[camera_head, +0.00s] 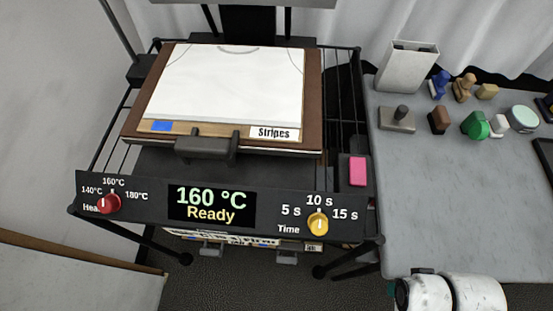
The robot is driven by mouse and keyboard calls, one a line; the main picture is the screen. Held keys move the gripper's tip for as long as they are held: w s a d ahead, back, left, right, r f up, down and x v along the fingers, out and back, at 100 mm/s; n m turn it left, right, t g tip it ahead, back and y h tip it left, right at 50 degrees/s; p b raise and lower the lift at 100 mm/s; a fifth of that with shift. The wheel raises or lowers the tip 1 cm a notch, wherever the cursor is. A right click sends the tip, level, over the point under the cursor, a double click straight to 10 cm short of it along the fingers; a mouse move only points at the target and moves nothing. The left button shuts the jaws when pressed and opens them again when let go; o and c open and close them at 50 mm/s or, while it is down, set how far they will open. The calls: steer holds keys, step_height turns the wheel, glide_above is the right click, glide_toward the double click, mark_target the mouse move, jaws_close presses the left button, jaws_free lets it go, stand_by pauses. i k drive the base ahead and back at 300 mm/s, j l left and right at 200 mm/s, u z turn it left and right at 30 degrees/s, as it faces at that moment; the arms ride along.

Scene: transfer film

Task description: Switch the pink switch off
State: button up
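The pink switch (357,171) sits in a dark housing at the right side of the press, just above the right part of the control panel. Its rocker is pink and rectangular; I cannot tell its position from this view. The panel display (211,206) is lit and reads 160 °C, Ready. A white and dark part of my arm (450,292) shows at the bottom right, below the grey table's front edge. My gripper's fingers are not visible, so their state does not show.
A red heat knob (109,204) and yellow time knob (318,223) stick out of the panel. A board labelled Stripes (230,85) lies on the press. The grey table (460,215) holds several stamps at its back; its front is clear.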

mark_target(357, 165)
steer(key=l+u, duration=0.35)
steer(key=k+l+u, duration=0.15)
steer(key=l+u, duration=0.15)
steer(key=l, duration=0.15)
steer(key=k+l+u, duration=0.15)
steer(key=l+u, duration=0.2)
